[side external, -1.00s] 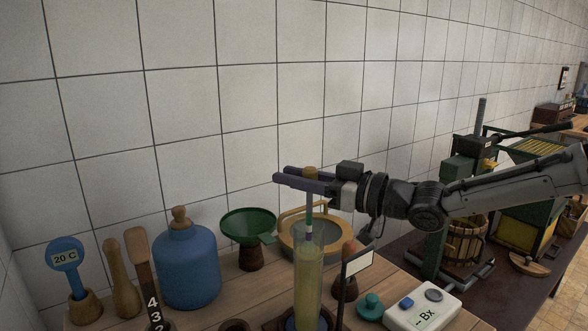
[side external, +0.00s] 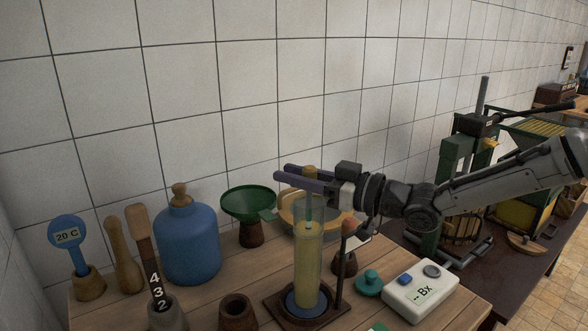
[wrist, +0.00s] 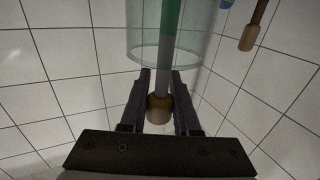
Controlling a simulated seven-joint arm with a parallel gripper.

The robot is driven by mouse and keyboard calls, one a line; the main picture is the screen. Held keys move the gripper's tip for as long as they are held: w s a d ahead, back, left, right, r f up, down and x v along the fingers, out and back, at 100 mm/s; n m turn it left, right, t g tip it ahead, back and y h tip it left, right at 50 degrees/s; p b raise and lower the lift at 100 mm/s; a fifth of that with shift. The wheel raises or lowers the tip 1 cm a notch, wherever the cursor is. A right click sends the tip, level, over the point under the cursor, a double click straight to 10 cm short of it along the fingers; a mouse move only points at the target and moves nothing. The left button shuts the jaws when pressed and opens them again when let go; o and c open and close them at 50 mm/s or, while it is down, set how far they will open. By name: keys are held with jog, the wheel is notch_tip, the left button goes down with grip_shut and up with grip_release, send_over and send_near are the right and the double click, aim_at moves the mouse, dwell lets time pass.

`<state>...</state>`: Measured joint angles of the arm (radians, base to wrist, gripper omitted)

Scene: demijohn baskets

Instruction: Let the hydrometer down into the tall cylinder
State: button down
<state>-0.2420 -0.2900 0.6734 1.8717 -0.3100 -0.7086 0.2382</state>
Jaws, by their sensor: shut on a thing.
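The hydrometer has a tan cap (side external: 311,170), a thin grey stem and a green lower part. My gripper (side external: 281,174) is shut on the hydrometer just under its cap and holds it upright above the tall glass cylinder (side external: 308,262). The hydrometer's lower part is inside the cylinder's mouth; its bottom end is hard to make out against the yellow liquid. In the wrist view the stem (wrist: 163,75) runs between my fingers (wrist: 161,82) and through the clear rim (wrist: 140,60), with the green part (wrist: 173,18) inside. The fingers are above the rim.
The cylinder stands on a dark square base (side external: 281,309) on the wooden table. Behind are a green funnel (side external: 247,202) and a wooden-rimmed sieve (side external: 334,232). A blue demijohn (side external: 190,244) stands left, a white Bx meter (side external: 420,290) right.

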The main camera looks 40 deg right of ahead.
jog(key=c, duration=0.6)
grip_release()
jog(key=shift+o, duration=0.2)
jog(key=v, duration=1.3)
jog(key=shift+s+d, duration=0.2)
jog(key=shift+s, duration=0.15)
